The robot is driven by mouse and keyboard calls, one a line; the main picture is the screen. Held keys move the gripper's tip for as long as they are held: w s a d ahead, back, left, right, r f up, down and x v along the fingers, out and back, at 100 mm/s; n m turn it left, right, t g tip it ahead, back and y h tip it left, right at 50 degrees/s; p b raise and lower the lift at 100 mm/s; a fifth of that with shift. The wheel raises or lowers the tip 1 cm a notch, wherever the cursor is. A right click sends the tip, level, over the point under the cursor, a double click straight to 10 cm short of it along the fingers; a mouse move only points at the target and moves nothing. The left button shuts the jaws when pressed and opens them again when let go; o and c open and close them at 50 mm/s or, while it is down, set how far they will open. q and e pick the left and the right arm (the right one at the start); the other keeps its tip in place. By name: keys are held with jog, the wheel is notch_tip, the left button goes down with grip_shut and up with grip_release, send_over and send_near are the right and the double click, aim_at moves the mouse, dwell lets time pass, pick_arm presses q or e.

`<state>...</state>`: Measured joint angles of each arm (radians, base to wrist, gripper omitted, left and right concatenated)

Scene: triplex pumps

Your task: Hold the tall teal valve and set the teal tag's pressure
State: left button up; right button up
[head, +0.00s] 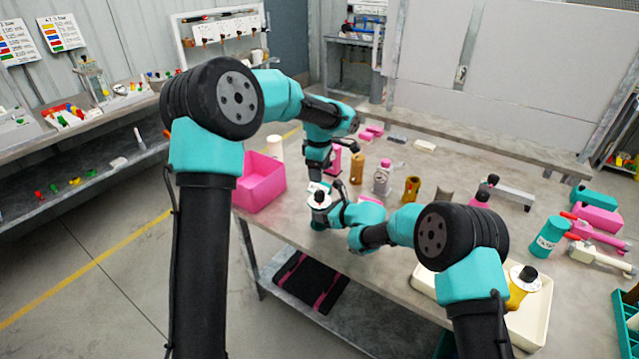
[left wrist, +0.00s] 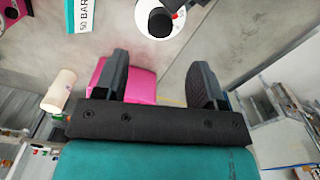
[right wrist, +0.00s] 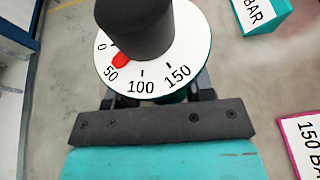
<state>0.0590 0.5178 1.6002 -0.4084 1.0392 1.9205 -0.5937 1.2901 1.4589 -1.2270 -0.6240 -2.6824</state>
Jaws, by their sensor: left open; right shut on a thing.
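The tall teal valve (head: 318,222) stands near the table's left front edge, topped by a white dial and black knob. My right gripper (head: 334,208) is shut on its body below the dial. In the right wrist view the dial (right wrist: 186,50) shows a red pointer (right wrist: 121,61) close to the 50 mark, on its 0 side. My left gripper (left wrist: 160,62) is open and empty, with the black knob (left wrist: 160,22) beyond its fingertips. The teal tag (left wrist: 82,14) reads 50 BAR in the left wrist view; it is partly cut off in the right wrist view (right wrist: 262,12).
A pink bin (head: 262,182) stands at the table's left edge. A pink tag (right wrist: 303,138) reading 150 BAR lies near the valve. A cream tray (head: 425,288) is at the front right.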

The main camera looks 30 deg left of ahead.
pick_arm(q)
jog(key=shift+r, duration=1.35)
pick_arm(e)
jog(key=o, duration=1.2)
jog(key=v, duration=1.2)
jog(key=shift+s+r, duration=0.1)
